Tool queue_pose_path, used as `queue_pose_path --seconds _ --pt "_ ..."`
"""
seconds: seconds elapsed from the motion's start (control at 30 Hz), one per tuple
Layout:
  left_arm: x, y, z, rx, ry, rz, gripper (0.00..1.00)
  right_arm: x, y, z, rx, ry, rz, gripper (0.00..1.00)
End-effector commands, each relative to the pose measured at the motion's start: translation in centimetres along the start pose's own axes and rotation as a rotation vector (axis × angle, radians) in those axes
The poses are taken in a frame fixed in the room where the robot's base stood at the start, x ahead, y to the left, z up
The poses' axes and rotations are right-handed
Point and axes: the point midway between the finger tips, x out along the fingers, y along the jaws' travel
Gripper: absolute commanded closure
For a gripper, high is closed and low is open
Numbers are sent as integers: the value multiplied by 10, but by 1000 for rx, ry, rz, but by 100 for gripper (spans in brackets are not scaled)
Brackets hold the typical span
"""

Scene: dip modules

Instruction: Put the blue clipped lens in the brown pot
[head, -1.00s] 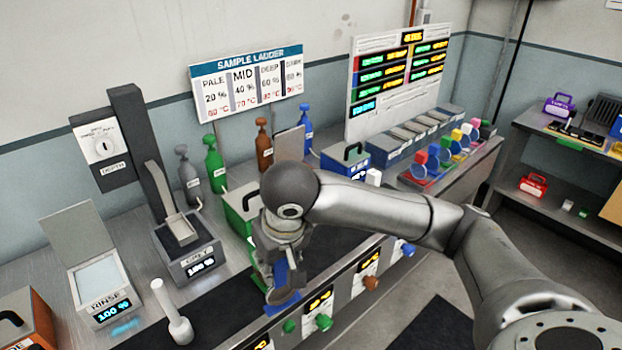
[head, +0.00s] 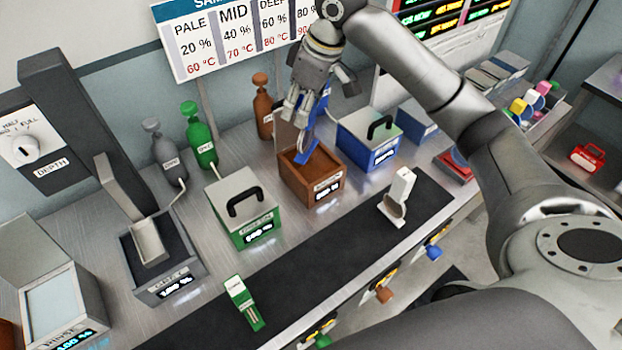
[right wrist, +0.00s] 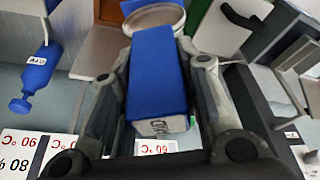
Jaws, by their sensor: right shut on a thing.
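My right gripper (head: 300,108) is shut on the blue clipped lens (head: 305,151), above the brown pot (head: 328,188) in the head view. In the right wrist view the lens's blue clip (right wrist: 155,75) sits between the fingers, with a pale round rim (right wrist: 155,17) at its far end. The brown pot is open at the top, with a raised panel behind it. The lens's lower end overlaps the pot's opening; I cannot tell whether it is inside. My left gripper is not in view.
A green pot (head: 258,232) with a closed lid stands left of the brown pot, and a blue pot (head: 362,150) stands right. A white clipped lens (head: 396,208) and a green clipped piece (head: 243,304) are on the dark mat (head: 310,262). A brown bottle (head: 262,112) stands behind.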

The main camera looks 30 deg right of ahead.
Motion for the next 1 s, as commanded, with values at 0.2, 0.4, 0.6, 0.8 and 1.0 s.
queue_pose_path --seconds 0.2,0.4,0.6,0.8,1.0 --pt "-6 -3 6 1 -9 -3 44 -17 23 -11 -177 2 -56 100" --pt "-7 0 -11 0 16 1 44 -21 32 -13 -257 -2 -80 100" --pt "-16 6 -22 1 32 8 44 9 32 -2 -268 -7 -87 100" --pt "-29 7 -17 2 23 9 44 60 32 14 -265 -7 -86 100" --pt "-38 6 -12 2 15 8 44 100 32 26 -267 -5 -83 100"
